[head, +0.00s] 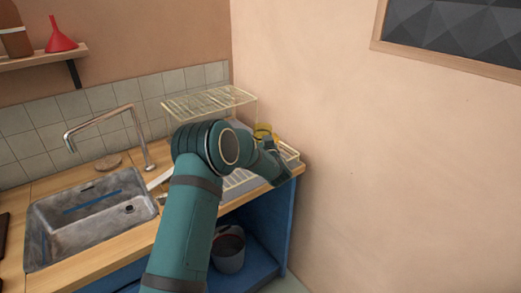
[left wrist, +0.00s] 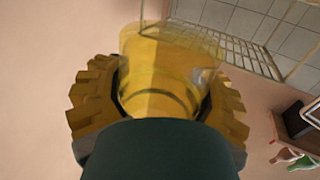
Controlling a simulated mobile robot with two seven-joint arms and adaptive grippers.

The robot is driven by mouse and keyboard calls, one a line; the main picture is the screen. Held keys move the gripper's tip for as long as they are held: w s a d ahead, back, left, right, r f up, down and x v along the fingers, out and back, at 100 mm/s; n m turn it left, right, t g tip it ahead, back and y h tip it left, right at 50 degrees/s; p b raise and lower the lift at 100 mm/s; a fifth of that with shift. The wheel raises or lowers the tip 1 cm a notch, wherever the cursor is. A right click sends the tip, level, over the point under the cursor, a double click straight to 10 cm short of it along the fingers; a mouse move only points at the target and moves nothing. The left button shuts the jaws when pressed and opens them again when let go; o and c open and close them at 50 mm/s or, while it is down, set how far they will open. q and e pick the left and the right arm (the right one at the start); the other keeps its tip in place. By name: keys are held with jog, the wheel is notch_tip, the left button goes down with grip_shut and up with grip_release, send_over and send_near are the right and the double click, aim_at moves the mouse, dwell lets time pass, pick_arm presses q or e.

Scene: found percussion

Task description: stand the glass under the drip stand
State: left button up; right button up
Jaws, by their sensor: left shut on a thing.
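In the head view only a small part of the glass (head: 265,132) shows past my left arm. The arm and hand hide most of the left gripper there. The wire drip stand (head: 208,101) stands at the right end of the counter, with its pale rack raised above a grey tray. Part of its wire also shows in the left wrist view (left wrist: 232,43), behind the glass. My right gripper is not in view.
A metal sink (head: 50,238) with a tall faucet (head: 148,152) is left of the arm. A pink wall (head: 390,170) closes off the right side.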

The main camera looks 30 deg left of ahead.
pick_arm(q)
notch_tip(320, 180, down, 3)
jog(key=shift+f+b, duration=0.15)
jog(key=shift+b, duration=0.15)
jog(key=o, duration=0.9)
jog(key=shift+f, duration=0.15)
jog(key=o, duration=0.5)
